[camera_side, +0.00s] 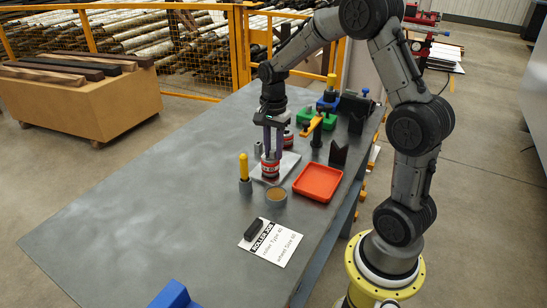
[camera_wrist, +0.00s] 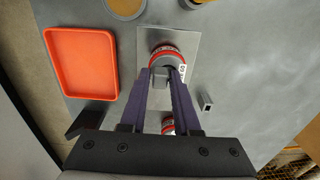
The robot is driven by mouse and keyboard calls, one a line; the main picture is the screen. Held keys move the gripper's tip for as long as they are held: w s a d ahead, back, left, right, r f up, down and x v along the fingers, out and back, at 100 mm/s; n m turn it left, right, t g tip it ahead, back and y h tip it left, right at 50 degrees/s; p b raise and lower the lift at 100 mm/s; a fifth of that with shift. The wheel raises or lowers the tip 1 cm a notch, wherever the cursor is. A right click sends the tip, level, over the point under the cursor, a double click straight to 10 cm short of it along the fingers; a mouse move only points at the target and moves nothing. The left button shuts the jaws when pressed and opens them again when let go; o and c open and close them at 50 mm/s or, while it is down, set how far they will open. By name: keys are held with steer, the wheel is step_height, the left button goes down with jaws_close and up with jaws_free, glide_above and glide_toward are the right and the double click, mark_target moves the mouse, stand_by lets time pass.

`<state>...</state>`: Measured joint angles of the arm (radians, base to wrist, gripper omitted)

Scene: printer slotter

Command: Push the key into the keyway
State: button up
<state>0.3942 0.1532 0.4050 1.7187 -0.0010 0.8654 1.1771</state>
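In the side view my gripper (camera_side: 271,153) points down, its purple fingers ending at the top of a red, white and black roller (camera_side: 270,168) on a light plate (camera_side: 288,163). In the wrist view the fingertips (camera_wrist: 165,77) are at the near side of the roller's red rim (camera_wrist: 168,50), with a small grey piece (camera_wrist: 162,77) between them. I cannot tell whether this piece is the key, or whether it is gripped or part of the roller. The keyway is not clearly visible. A second red roller (camera_side: 287,138) stands behind, partly hidden.
An orange-red tray (camera_side: 317,182) lies right of the plate. A yellow-handled tool (camera_side: 244,168) in a holder and a round cup (camera_side: 275,196) stand in front. A dark block (camera_side: 253,229) rests on a printed card (camera_side: 271,243). Green and black fixtures stand behind. The table's left is clear.

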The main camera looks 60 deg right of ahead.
mark_target(274, 150)
steer(key=o, duration=0.3)
steer(key=s+a+r+n+t, duration=0.1)
steer(key=a+r, duration=0.2)
steer(key=r, duration=0.7)
steer(key=s+a+r+t, duration=0.1)
steer(key=a+r, duration=0.1)
steer(key=r, duration=0.7)
steer(key=s+a+r+n+t, duration=0.2)
steer(key=s+a+n, duration=0.3)
steer(key=s+a, duration=0.3)
steer(key=s+f+n, duration=0.2)
steer(key=s+n, duration=0.1)
steer(key=n, duration=0.1)
steer(key=s+a+f+n+t, duration=0.1)
steer(key=s+f+n, duration=0.2)
steer(key=n, duration=0.1)
steer(key=s+a+f+n, duration=0.1)
steer(key=s+f+n, duration=0.1)
steer(key=s+n, duration=0.1)
steer(key=shift+s+f+n+t, duration=0.3)
steer(key=shift+n, duration=0.2)
